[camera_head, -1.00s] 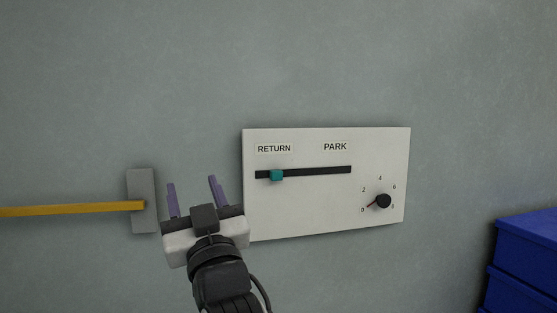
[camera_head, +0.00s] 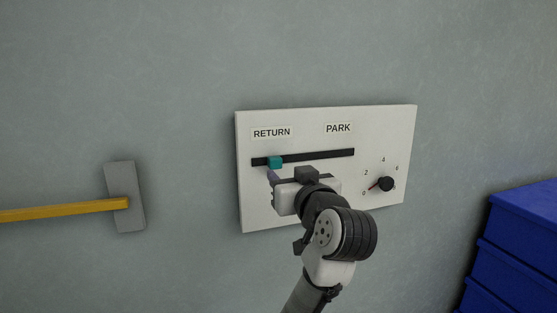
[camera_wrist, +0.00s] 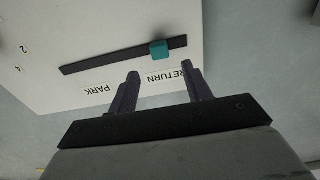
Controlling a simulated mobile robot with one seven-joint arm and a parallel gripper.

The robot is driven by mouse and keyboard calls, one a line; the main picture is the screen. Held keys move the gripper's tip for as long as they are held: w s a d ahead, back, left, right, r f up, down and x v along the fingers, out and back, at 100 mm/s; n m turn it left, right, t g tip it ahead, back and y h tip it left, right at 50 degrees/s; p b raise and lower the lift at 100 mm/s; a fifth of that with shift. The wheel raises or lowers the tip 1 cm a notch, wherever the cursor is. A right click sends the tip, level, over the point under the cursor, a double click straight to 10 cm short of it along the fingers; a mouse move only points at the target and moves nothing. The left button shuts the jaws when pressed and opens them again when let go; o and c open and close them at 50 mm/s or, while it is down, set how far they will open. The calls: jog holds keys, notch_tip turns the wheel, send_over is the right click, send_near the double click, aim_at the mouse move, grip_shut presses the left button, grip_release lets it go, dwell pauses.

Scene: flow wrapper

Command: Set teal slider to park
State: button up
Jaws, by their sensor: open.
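The teal slider (camera_head: 275,162) sits near the left end of a dark horizontal slot (camera_head: 325,155), below the RETURN label (camera_head: 271,132). The PARK label (camera_head: 338,128) is above the slot's right end. My gripper (camera_head: 280,178) is in front of the white panel (camera_head: 255,215), just below the slider, and is partly hidden by its own wrist. In the wrist view the two purple fingers (camera_wrist: 162,80) are apart and empty. The slider (camera_wrist: 159,50) shows there beyond the fingertips, roughly between them and apart from them. The wrist view shows the labels upside down.
A black dial (camera_head: 386,184) with numbers is on the panel's lower right. A yellow bar (camera_head: 60,212) on a grey plate (camera_head: 124,180) is on the wall at left. Blue bins (camera_head: 525,230) stand at lower right. The wall above the panel is clear.

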aim_at(277, 163)
jog(key=p+x, duration=0.1)
jog(key=x, duration=0.6)
jog(key=shift+p, duration=0.35)
grip_shut()
